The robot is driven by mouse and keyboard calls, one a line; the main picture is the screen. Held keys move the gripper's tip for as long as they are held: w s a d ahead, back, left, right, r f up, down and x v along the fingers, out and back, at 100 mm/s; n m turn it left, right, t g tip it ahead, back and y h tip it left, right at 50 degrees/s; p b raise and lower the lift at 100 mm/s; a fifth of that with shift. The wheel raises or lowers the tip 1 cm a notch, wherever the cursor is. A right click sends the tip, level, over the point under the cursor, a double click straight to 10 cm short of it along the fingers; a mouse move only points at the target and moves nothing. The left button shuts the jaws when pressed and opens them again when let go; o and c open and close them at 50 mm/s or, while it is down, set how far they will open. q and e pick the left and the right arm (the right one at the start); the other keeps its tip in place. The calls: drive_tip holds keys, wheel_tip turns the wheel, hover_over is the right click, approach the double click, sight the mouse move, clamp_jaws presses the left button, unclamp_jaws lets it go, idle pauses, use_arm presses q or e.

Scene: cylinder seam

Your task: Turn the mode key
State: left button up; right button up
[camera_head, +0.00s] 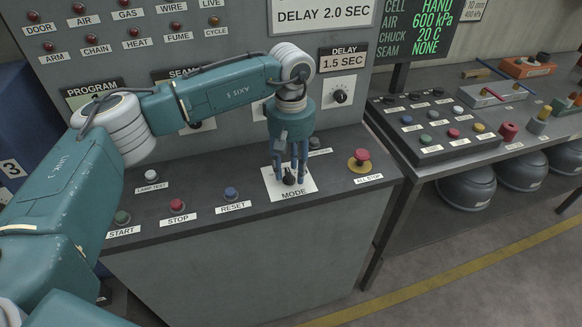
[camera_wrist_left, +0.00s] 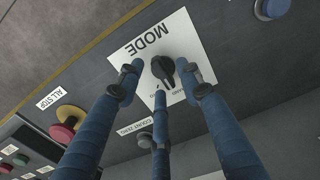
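The mode key (camera_head: 289,179) is a small black knob on a white plate (camera_head: 272,189) marked MODE, on the sloping desk of the console. It also shows in the left wrist view (camera_wrist_left: 163,67), upper middle, with its pointer toward the lower fingers. My left gripper (camera_head: 291,173) points down from above, its blue fingers spread around the key. In the left wrist view the fingertips of the left gripper (camera_wrist_left: 161,79) stand around the knob with small gaps at the sides; it looks open and holds nothing. Contact at the lower finger is hard to judge. My right gripper is not in view.
A red ALL STOP button (camera_head: 360,158) is right of the plate. The blue RESET (camera_head: 231,193), red STOP (camera_head: 177,205) and green START (camera_head: 122,217) buttons are left. The upright panel with the DELAY knob (camera_head: 341,96) rises behind. A button box (camera_head: 436,124) sits on the right-hand bench.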

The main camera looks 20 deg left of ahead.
use_arm(q)
drive_tip(key=shift+r, duration=0.3)
wheel_tip(320, 180, up, 12)
drive_tip(key=shift+f, duration=0.25)
drive_tip(key=shift+f, duration=0.1)
